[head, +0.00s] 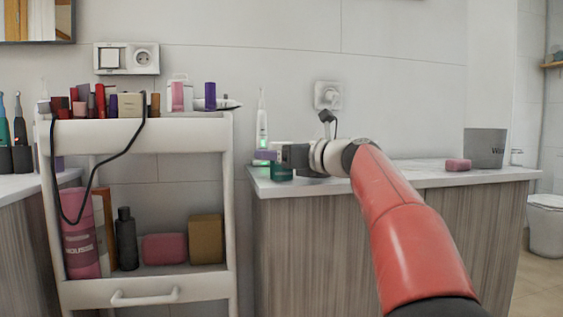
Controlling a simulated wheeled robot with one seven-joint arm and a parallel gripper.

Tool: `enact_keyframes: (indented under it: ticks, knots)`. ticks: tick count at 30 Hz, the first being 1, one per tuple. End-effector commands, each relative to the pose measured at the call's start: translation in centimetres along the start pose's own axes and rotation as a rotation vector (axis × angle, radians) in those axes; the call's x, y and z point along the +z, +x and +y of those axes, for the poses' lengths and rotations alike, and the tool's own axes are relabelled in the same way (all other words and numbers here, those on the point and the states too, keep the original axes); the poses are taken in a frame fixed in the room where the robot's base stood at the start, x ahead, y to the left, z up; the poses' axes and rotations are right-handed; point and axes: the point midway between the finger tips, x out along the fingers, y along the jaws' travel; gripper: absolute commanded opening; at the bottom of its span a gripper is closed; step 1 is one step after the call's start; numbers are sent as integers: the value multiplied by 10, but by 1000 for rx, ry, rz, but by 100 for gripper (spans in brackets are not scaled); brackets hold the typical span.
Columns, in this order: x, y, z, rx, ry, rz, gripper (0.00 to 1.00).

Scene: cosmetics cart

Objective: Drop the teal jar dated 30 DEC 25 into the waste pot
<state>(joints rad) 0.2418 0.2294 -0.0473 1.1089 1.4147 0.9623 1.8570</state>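A small teal jar (281,173) is at the left front corner of the right counter. My gripper (281,158) is right at the jar, just above or against it, reaching in from the right. The fingers are small and dark here, and I cannot tell whether they touch the jar. No date on the jar can be read.
An electric toothbrush (262,120) stands behind my gripper, with a purple item (265,155) near its base. A pink block (458,165) lies left of the waste pot. A white cart (140,137) full of cosmetics stands left. Part of the counter (420,178) is bare.

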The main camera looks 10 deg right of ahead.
Motion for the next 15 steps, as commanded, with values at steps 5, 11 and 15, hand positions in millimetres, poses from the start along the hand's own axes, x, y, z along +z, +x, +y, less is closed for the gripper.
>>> enact_keyframes:
  ticks: [5, 11, 15]
  knots:
    - [0, 8, 0, 0, 0, 0, 74]
    - [0, 8, 0, 0, -1, 0, 67]
    - [0, 8, 0, 0, -1, 0, 49]
